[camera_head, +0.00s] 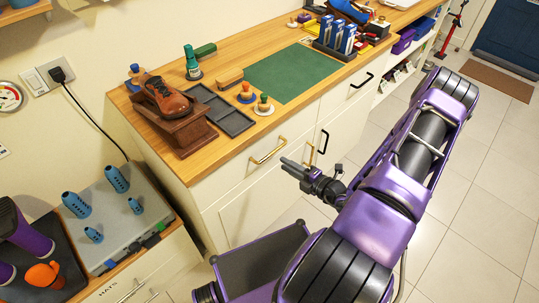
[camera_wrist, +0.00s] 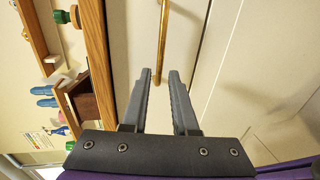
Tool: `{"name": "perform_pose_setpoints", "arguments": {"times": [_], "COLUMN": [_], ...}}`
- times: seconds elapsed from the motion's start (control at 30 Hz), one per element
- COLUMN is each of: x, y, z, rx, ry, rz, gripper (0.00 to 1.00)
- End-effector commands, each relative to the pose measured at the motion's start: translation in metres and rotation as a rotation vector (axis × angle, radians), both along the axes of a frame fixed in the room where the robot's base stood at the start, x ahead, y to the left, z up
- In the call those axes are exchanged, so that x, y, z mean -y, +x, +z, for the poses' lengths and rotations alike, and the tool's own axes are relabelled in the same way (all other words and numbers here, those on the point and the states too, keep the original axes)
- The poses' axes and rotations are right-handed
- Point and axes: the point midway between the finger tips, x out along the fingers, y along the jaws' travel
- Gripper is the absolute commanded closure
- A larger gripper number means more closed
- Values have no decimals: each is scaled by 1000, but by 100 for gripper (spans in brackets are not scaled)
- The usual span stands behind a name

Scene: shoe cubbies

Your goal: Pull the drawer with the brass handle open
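The drawer (camera_head: 240,174) is a cream front under the workbench top and looks flush with the cabinet. Its brass handle (camera_head: 268,151) is a thin horizontal bar. In the wrist view the brass handle (camera_wrist: 162,35) runs from the top edge down to between my fingertips. My gripper (camera_head: 285,164) is in front of the cabinet, just below and right of the handle in the head view. In the wrist view my gripper (camera_wrist: 159,72) has its two dark fingers apart, with the handle's near end in line with the gap. Contact cannot be told.
A second brass handle (camera_head: 310,153) is upright on the door beside the drawer. Black handles (camera_head: 362,80) sit further right. The wooden worktop (camera_head: 178,167) holds a brown shoe (camera_head: 167,97) on a stand and a grey tray (camera_head: 228,115). Tiled floor (camera_head: 450,200) is open to the right.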

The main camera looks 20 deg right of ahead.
Motion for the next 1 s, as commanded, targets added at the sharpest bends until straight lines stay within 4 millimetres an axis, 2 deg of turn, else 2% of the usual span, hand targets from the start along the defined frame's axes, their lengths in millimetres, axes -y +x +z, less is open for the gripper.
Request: {"name": "perform_pose_setpoints", "arguments": {"times": [0.2,0.4,0.6,0.83,1.0], "x": [-17,-25,-28,-28,-28], "y": [43,69,79,79,79], "z": [-10,-16,-18,-18,-18], "rx": [0,-1,-1,-1,-1], "ry": [-1,-1,-1,-1,-1], "rz": [4,1,1,0,0], "gripper": [73,73,73,73,100]}}
